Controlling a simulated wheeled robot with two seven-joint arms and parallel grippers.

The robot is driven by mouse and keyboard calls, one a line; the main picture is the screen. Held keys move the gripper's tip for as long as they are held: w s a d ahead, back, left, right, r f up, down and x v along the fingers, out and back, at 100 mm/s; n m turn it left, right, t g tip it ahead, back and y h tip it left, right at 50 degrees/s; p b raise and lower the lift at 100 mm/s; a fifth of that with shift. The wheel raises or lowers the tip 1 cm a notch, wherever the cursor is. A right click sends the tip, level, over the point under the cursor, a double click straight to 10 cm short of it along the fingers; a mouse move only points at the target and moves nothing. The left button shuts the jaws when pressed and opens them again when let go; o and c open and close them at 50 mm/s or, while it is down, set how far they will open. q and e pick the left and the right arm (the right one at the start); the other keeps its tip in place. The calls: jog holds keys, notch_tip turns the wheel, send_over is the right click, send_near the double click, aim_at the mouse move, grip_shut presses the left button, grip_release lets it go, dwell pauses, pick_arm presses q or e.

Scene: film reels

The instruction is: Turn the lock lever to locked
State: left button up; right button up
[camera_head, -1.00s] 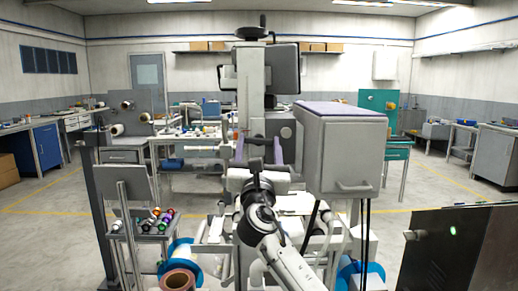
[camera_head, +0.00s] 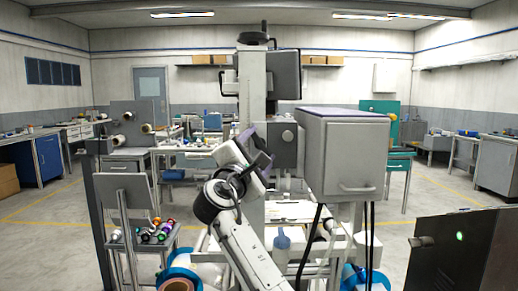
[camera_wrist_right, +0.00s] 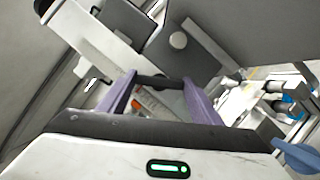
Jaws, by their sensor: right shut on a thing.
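My right gripper (camera_head: 257,147) is in front of the grey machine column (camera_head: 251,90), tilted, with its purple fingers pointing up and to the right. In the right wrist view, the two purple fingers of the gripper (camera_wrist_right: 158,82) stand apart on a short dark bar (camera_wrist_right: 158,82), which looks like the lock lever. The gripper is shut on this lever. In the head view the lever is hidden at the fingers, and no lock marking can be read. My left gripper is not in view.
A large grey box (camera_head: 342,160) with a handle juts out right of the gripper. A round knob (camera_head: 287,136) is on the block beside the column. A rack with small coloured spools (camera_head: 152,232) stands at left. A dark panel (camera_head: 465,255) with a green light is at lower right.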

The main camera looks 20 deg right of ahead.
jog(key=m+g+p, duration=0.1)
jog(key=m, duration=0.2)
jog(key=shift+a+r+m+g, duration=0.1)
jog(key=shift+a+m+g, duration=0.05)
jog(key=shift+m+g, duration=0.25)
jog(key=shift+m+p, duration=0.45)
jog(key=shift+m, duration=0.25)
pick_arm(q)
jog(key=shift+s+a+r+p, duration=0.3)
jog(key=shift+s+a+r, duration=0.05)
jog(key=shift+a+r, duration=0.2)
pick_arm(e)
jog(key=shift+m+g+y, duration=0.4)
jog(key=shift+m, duration=0.2)
jog(key=o, duration=0.8)
jog(key=shift+c, duration=0.2)
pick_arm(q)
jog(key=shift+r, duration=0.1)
pick_arm(e)
jog(key=shift+r, duration=0.1)
